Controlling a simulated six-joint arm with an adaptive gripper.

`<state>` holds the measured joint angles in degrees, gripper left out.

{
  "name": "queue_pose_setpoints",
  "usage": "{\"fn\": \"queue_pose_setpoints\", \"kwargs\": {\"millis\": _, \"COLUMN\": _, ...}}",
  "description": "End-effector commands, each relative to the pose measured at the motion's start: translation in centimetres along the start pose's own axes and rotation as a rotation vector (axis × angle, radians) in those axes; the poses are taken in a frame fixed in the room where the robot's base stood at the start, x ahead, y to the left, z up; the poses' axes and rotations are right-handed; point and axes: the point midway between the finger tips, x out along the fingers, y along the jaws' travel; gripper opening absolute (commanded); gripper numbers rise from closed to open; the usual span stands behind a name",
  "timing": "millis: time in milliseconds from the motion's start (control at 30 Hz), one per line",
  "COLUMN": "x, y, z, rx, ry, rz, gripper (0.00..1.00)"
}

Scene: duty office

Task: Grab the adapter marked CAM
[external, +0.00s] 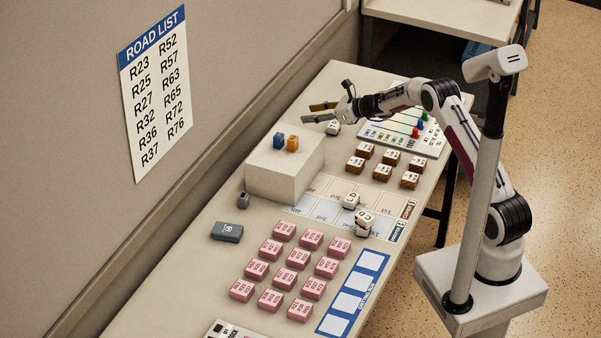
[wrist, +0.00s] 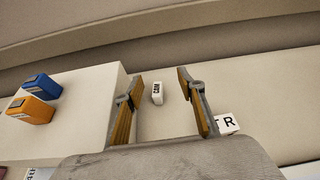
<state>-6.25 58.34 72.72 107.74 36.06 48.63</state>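The adapter marked CAM (wrist: 157,92) is a small white block with dark letters, standing on the table top in the wrist view. It appears between the two fingers of my gripper (wrist: 161,76), beyond them and not touching either. My gripper also shows in the external view (external: 311,112), open and empty above the far part of the table. I cannot pick out the CAM adapter in the external view. A white block marked TR (wrist: 227,124) shows just right of the right finger in the wrist view.
A raised pale box (external: 289,178) stands left of my gripper, with a blue block (external: 278,140) and an orange block (external: 292,144) on top. Several brown-and-white blocks (external: 391,158) and pink blocks (external: 284,231) fill the nearer table. A wall panel (external: 240,60) borders the back.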

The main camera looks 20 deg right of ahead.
Motion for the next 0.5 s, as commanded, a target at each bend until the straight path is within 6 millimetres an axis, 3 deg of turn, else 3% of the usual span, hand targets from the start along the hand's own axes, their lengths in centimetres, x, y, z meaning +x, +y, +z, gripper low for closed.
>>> {"fn": "queue_pose_setpoints", "kwargs": {"millis": 33, "x": 0.7, "y": 0.3, "z": -1.5, "rx": 0.013, "ry": 0.012, "rz": 0.005, "gripper": 0.39}}
{"fn": "queue_pose_setpoints", "kwargs": {"millis": 200, "x": 1.8, "y": 0.9, "z": -4.4, "rx": 0.037, "ry": 0.036, "rz": 0.015, "gripper": 0.39}}
{"fn": "queue_pose_setpoints", "kwargs": {"millis": 500, "x": 2.1, "y": 1.1, "z": -5.2, "rx": 0.042, "ry": 0.043, "rz": 0.019, "gripper": 0.39}}
